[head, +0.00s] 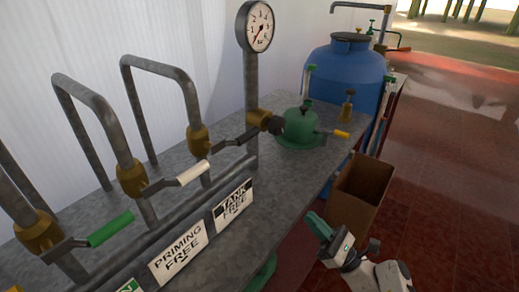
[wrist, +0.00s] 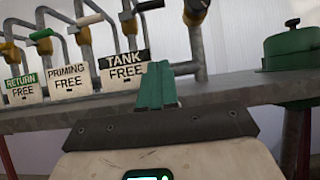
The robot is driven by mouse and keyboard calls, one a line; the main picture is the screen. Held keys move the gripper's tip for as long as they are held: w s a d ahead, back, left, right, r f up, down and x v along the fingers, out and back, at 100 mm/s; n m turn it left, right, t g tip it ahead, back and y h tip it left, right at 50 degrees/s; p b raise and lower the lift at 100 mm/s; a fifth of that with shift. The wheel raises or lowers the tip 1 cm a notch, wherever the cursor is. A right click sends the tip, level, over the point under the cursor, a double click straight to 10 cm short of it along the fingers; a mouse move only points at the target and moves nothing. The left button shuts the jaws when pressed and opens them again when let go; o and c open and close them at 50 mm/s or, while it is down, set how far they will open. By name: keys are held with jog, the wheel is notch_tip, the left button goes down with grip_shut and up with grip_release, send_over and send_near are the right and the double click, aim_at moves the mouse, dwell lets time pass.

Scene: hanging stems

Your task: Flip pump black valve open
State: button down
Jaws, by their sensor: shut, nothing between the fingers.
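The black-handled valve (head: 238,141) sits on a brass body on the pipe behind the TANK FREE sign (head: 233,205) in the head view. Its lever points right, roughly sideways to the pipe. In the wrist view the black handle (wrist: 150,5) shows at the top edge, above the same sign. My gripper (head: 318,228) is in front of the bench, lower and to the right of the valve, apart from it. In the wrist view its green fingers (wrist: 157,85) are shut and empty, pointing towards the bench edge just right of the TANK FREE sign.
White-handled (head: 194,173) and green-handled (head: 110,229) valves stand left of the black one. A pressure gauge (head: 259,26), a green pump body (head: 300,124) with a yellow handle (head: 341,134), a blue tank (head: 347,68) and a cardboard box (head: 354,202) lie right. Red floor on the right is open.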

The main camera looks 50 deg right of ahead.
aim_at(237, 139)
jog(key=s+r+p+x, duration=0.1)
jog(key=p+x, duration=0.6)
jog(key=x, duration=1.5)
jog(key=shift+r, duration=0.85)
jog(key=shift+w+n, duration=0.1)
jog(key=shift+n, duration=0.2)
